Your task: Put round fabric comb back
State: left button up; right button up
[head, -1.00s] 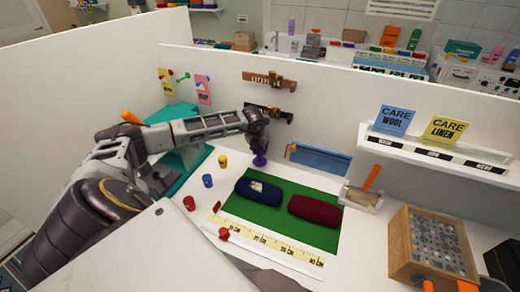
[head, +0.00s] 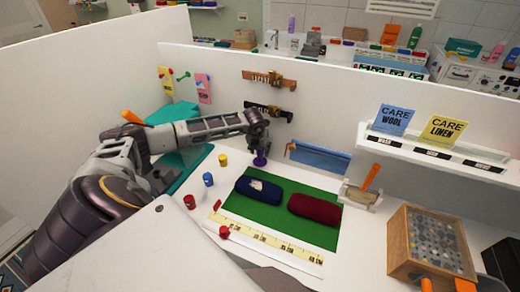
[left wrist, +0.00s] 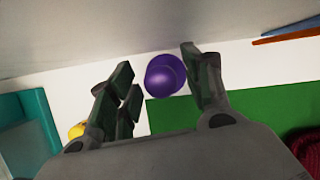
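A purple round object (head: 260,159) stands on the white worktop at the back left corner of the green mat. I cannot tell for sure whether it is the round fabric comb. My left gripper (head: 259,140) is just above it, pointing down. In the left wrist view the purple object (left wrist: 165,76) shows round, with a smaller knob on top. The fingers of the left gripper (left wrist: 158,80) are spread on either side of it, with visible gaps. The left gripper is open and empty.
The green mat (head: 315,229) carries a navy roll (head: 259,190) and a maroon roll (head: 314,208). Red, blue and yellow spools stand left. An orange-handled tool (head: 371,177) leans in a holder. A wooden box (head: 400,243) stands right. White walls close the back and left.

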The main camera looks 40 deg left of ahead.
pick_arm(q)
jog(key=shift+r, duration=0.1)
dwell(0.3)
jog(key=shift+r, duration=0.15)
jog(key=shift+s+d+r+b, duration=0.75)
jog(key=shift+s+d, duration=0.25)
jog(key=shift+s, duration=1.1)
jog(key=shift+s+d+r+b, duration=0.75)
jog(key=shift+s+d, duration=0.2)
jog(key=shift+s, duration=1.15)
jog(key=shift+s+d+r+b, duration=0.75)
jog(key=shift+s+d, duration=0.25)
jog(key=shift+s, duration=1.1)
jog(key=shift+f, duration=0.1)
